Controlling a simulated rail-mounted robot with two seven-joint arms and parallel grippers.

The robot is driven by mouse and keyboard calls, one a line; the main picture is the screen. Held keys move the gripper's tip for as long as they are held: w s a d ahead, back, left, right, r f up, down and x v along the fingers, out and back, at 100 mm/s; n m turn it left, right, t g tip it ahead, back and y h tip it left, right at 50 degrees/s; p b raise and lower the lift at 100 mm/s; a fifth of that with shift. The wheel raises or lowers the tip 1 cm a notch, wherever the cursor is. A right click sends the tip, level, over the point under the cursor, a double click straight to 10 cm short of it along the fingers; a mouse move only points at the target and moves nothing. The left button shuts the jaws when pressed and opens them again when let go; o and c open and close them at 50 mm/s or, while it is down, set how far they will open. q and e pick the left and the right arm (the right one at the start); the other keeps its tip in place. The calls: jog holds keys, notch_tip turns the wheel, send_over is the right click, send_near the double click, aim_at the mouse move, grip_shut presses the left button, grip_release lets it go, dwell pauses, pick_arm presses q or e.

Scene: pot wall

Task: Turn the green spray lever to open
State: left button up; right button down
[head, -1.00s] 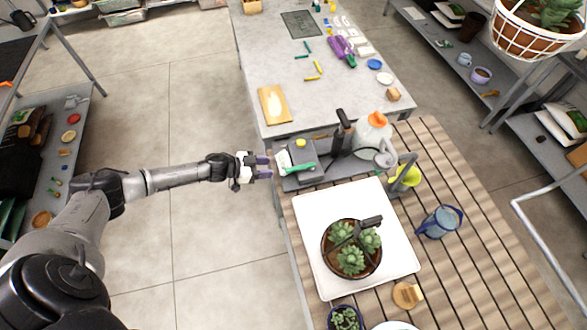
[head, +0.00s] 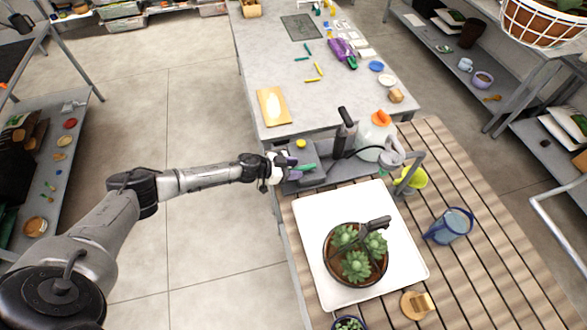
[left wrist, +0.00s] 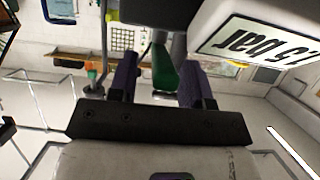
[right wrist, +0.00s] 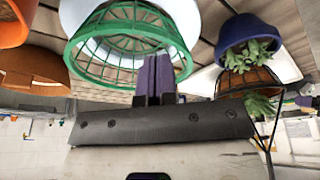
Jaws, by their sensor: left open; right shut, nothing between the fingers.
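The green spray lever (head: 304,168) sticks out from a grey box-like unit (head: 312,178) at the near end of the bench. My left gripper (head: 288,168) is open at the lever's left end, its purple fingers close around it. In the left wrist view the green lever (left wrist: 164,68) stands between the two open fingers (left wrist: 160,85), with a gap to each side. Whether either finger touches it, I cannot tell. My right gripper (right wrist: 154,78) is shut and empty in the right wrist view, in front of a green wire basket. It is outside the head view.
A white label reading 1.5 bar (left wrist: 255,38) is close above the left fingers. A hand pump (head: 345,130) and a white bottle with orange cap (head: 377,135) stand beside the unit. A potted succulent (head: 356,262) sits on a white tray (head: 312,228). Hanging pots surround my right gripper.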

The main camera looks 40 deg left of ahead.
pick_arm(q)
jog(key=shift+c, duration=0.3)
jog(key=c, duration=0.3)
pick_arm(e)
jog(key=shift+d, duration=0.15)
pick_arm(q)
grip_shut()
pick_arm(e)
jog(key=shift+r, duration=0.1)
